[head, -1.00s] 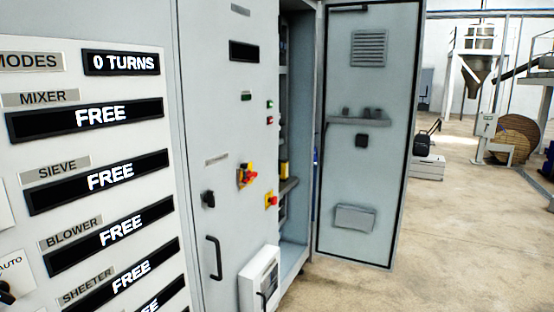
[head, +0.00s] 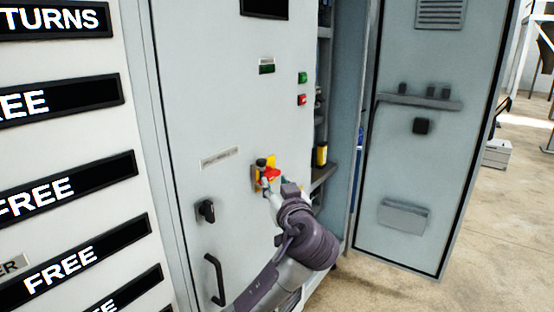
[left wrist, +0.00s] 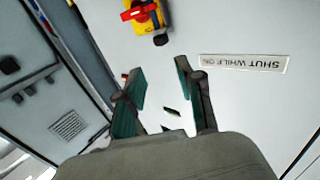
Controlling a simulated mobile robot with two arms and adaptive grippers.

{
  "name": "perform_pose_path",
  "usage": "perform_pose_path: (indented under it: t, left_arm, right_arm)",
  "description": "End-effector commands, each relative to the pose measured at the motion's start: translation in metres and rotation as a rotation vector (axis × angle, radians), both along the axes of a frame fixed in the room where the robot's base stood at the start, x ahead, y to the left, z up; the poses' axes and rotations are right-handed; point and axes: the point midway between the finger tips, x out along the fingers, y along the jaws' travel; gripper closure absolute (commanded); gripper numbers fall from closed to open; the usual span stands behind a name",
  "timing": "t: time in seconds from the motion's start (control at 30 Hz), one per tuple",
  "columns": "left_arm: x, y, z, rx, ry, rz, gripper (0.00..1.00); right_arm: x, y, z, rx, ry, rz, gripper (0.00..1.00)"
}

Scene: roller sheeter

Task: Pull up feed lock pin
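I cannot pick out a part that is clearly the feed lock pin. A red rotary handle on a yellow plate (head: 271,161) sits on the grey cabinet front. In the left wrist view the red handle (left wrist: 139,10) is at the top, with a small black piece (left wrist: 160,40) at the plate's edge. My left gripper (head: 266,181) is in front of this switch in the head view and partly covers it. In the left wrist view my left gripper (left wrist: 160,70) has its fingers apart with nothing between them. Contact with the switch cannot be told. My right gripper is not in view.
A black rotary knob (head: 206,211) and a black door handle (head: 214,280) are left of my arm. A label (left wrist: 243,63) is beside the switch. The cabinet's open door (head: 420,165) stands to the right. Free floor (head: 500,230) lies beyond it.

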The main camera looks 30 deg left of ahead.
Motion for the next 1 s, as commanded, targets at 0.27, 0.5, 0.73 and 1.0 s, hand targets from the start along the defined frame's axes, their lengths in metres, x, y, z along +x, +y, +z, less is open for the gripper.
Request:
perform_pose_path:
  t: [0.27,0.5,0.73,1.0]
  left_arm:
    - [0.037,0.042,0.003,0.005,0.005,0.004,0.63]
    - [0.07,0.076,0.002,0.003,0.005,0.002,0.63]
    - [0.086,0.092,0.0,0.001,0.004,-0.001,0.63]
    - [0.088,0.095,-0.001,0.001,0.005,-0.001,0.63]
  right_arm:
    - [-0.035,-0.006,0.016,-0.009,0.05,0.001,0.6]
    - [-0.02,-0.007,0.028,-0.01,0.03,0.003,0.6]
    - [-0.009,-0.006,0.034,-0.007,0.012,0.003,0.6]
    - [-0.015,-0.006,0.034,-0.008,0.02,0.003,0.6]
